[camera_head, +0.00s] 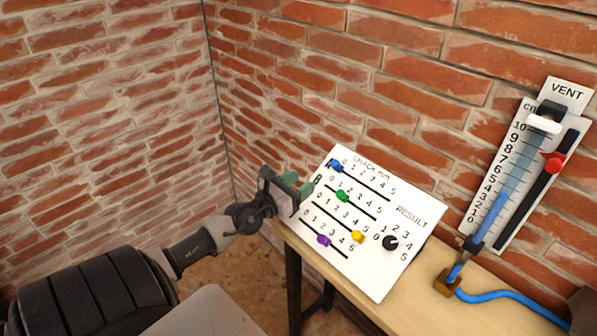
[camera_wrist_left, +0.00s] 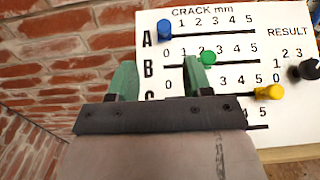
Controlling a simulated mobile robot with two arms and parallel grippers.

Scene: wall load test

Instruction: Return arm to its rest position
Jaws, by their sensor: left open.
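My left gripper (camera_head: 306,186) is at the left edge of the white slider panel in the head view. In the left wrist view its two green fingers (camera_wrist_left: 160,82) are apart with nothing between them, in front of the panel's left part. The panel (camera_head: 408,200) is headed "CRACK mm". It has a blue knob (camera_head: 337,166) near 0, a green knob (camera_head: 342,196) near 1 to 2, a yellow knob (camera_head: 358,236) toward the right of its row and a purple knob (camera_head: 323,240). The fingers appear clear of the knobs. My right gripper is not in view.
A black dial (camera_head: 390,242) marked "RESULT" is on the panel. The panel leans on a wooden table (camera_head: 410,312). A "VENT" gauge (camera_head: 520,165) with a red slider (camera_head: 553,162) and a blue hose (camera_head: 510,296) stands at right. Brick walls (camera_head: 100,110) meet in a corner behind.

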